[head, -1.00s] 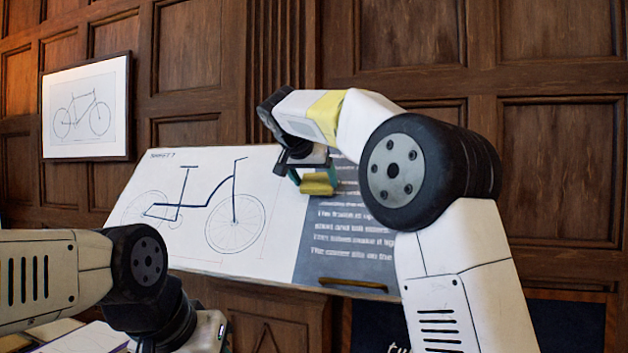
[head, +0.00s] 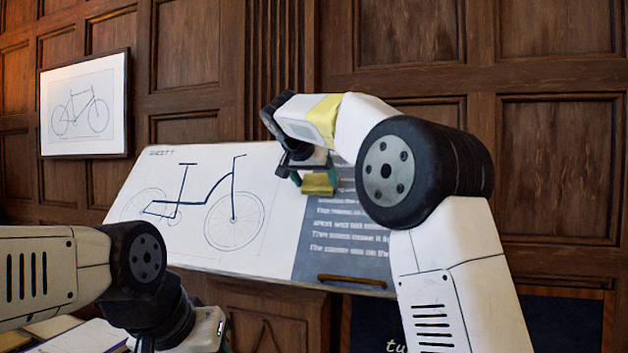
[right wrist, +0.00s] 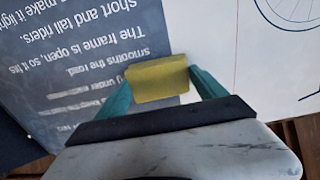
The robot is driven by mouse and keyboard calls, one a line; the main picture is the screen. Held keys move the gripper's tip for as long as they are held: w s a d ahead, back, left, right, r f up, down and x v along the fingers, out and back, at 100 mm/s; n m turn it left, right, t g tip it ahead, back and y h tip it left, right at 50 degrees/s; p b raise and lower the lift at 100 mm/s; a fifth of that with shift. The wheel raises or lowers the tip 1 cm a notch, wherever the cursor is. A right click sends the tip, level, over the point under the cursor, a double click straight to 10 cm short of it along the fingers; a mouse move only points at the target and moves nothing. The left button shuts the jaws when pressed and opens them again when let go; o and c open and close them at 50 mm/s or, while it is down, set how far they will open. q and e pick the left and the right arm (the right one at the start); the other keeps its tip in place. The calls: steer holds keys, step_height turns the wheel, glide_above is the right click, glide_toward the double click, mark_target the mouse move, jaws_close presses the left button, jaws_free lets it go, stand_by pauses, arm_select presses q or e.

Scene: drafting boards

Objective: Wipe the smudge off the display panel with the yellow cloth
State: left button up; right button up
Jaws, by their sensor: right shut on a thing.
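The display panel (head: 212,245) is a tilted board with a bicycle drawing on its white left part and white text on its dark right part. My right gripper (head: 316,178) is shut on the yellow cloth (head: 318,185), at the upper area of the dark part. In the right wrist view the cloth (right wrist: 158,80) sits between the teal fingers, over the dark part beside the border with the white part. I cannot tell whether it touches the panel. No smudge can be made out clearly. My left gripper shows only partly at the bottom left; its fingertips are not clear.
A brass-coloured bar (head: 352,281) runs along the panel's lower right edge. A framed bicycle drawing (head: 85,104) hangs on the wood-panelled wall behind. Papers (head: 75,340) lie at the bottom left. A dark sign (head: 560,325) stands at the lower right.

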mark_target(330, 187)
steer(key=shift+d, duration=0.15)
steer(key=shift+s+d, duration=0.3)
steer(key=shift+d, duration=0.6)
steer(key=shift+s+d, duration=0.3)
steer(key=shift+d, duration=0.6)
steer(key=shift+w, duration=0.1)
steer(key=shift+w+a+f, duration=0.1)
steer(key=shift+w+a, duration=0.1)
steer(key=shift+a, duration=0.45)
steer(key=shift+w+a+f, duration=0.1)
steer(key=shift+w+a, duration=0.15)
steer(key=shift+a, duration=0.35)
steer(key=shift+w+a, duration=0.2)
steer(key=shift+a, duration=0.45)
steer(key=shift+s+a+r, duration=0.25)
steer(key=shift+s+r, duration=0.1)
steer(key=shift+s, duration=0.05)
steer(key=shift+v, duration=2.45)
steer(key=shift+s+r, duration=0.1)
steer(key=shift+r, duration=0.05)
